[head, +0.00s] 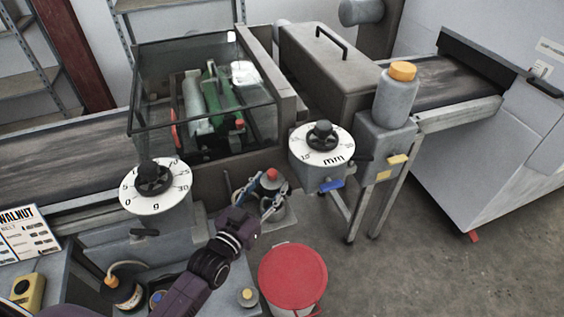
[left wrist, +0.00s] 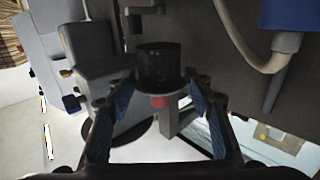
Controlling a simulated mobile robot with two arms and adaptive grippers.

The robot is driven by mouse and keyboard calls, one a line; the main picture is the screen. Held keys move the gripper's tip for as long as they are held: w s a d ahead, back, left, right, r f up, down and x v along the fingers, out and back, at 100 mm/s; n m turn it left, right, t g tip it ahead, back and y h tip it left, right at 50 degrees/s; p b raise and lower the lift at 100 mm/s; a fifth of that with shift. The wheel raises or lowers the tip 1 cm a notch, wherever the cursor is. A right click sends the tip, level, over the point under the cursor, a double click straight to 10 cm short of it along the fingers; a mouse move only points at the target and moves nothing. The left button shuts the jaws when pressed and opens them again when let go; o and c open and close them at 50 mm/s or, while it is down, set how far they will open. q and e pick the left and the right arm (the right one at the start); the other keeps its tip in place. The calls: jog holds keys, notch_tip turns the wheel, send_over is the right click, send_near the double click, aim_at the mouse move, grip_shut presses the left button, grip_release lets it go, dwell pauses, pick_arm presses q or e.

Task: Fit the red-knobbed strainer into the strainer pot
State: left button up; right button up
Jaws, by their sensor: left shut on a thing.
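The red-knobbed strainer (head: 271,175) is between the fingers of my left gripper (head: 262,193), near the middle of the head view. In the left wrist view the strainer (left wrist: 158,66) appears as a dark cylinder with its red knob facing the camera. The blue-padded fingers of my left gripper (left wrist: 162,88) are shut on it from both sides. A grey pot-like body (head: 277,215), apparently the strainer pot, shows just below the gripper, partly hidden by it. I cannot tell whether the strainer touches it. My right gripper is not in view.
A red-lidded bucket (head: 292,274) stands on the floor in front. Dial housings (head: 155,186) and (head: 321,144) flank the gripper area. A glass-sided box (head: 204,95) stands on the conveyor (head: 70,160) behind. An orange-capped bottle (head: 396,96) stands to the right. Open floor lies at right.

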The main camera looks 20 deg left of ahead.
pick_arm(q)
jog(key=shift+w, duration=0.3)
jog(key=shift+s+a+r, duration=0.15)
jog(key=shift+s+r, duration=0.3)
jog(key=shift+s, duration=0.3)
jog(key=shift+w, duration=0.25)
jog(key=shift+f, duration=0.4)
jog(key=shift+s+f+b, duration=0.1)
jog(key=shift+f+b, duration=0.45)
jog(key=shift+f, duration=0.05)
jog(key=shift+f+b, duration=1.1)
jog(key=shift+f, duration=0.5)
jog(key=shift+p, duration=0.55)
jog(key=shift+f+b, duration=1.85)
jog(key=shift+f, duration=0.5)
